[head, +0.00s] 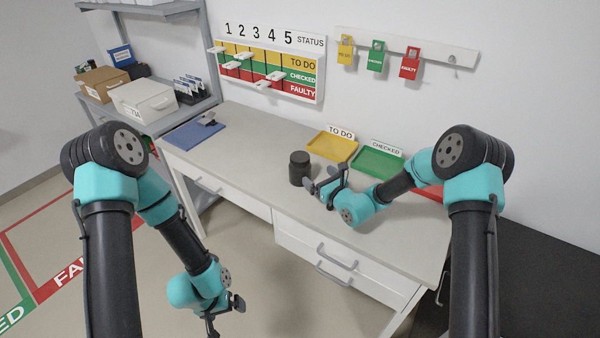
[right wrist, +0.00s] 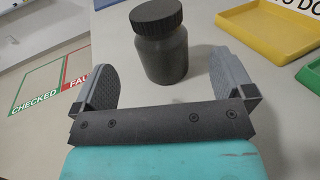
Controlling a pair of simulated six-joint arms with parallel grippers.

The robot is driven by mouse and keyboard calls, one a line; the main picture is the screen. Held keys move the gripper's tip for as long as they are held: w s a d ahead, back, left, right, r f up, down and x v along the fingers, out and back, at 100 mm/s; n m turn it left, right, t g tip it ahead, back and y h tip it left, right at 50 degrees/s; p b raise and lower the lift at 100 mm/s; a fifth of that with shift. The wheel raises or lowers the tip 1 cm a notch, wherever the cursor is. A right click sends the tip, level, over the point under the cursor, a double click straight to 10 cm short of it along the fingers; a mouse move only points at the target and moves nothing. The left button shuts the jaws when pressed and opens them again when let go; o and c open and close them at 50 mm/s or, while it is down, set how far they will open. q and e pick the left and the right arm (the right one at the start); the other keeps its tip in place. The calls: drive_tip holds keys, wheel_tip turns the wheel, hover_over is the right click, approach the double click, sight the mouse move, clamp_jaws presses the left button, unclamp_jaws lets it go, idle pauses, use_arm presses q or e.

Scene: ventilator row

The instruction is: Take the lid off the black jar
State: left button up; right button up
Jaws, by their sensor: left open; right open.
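The black jar (head: 299,172) stands upright on the worktop, left of the yellow tray. Its ribbed lid (right wrist: 156,16) sits on top of it in the right wrist view, where the jar body (right wrist: 163,57) shows just beyond my right fingers. My right gripper (head: 325,186) is open and empty, close to the right of the jar; in the right wrist view its spread fingers (right wrist: 168,80) point toward the jar without closing on it. My left gripper (head: 225,314) is low in front of the table, away from the jar, and holds nothing that I can see.
A yellow TO DO tray (head: 333,147) and a green CHECKED tray (head: 379,163) lie behind my right arm, with a red tray (head: 430,192) partly hidden. A blue mat (head: 193,134) lies at the worktop's left end. The worktop (head: 245,155) between mat and jar is clear.

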sight(307, 165)
drive_tip(key=x, duration=0.6)
drive_tip(key=shift+x, duration=2.55)
drive_tip(key=shift+s+a+f, duration=0.1)
drive_tip(key=shift+a+f, duration=0.05)
drive_tip(key=c, duration=1.2)
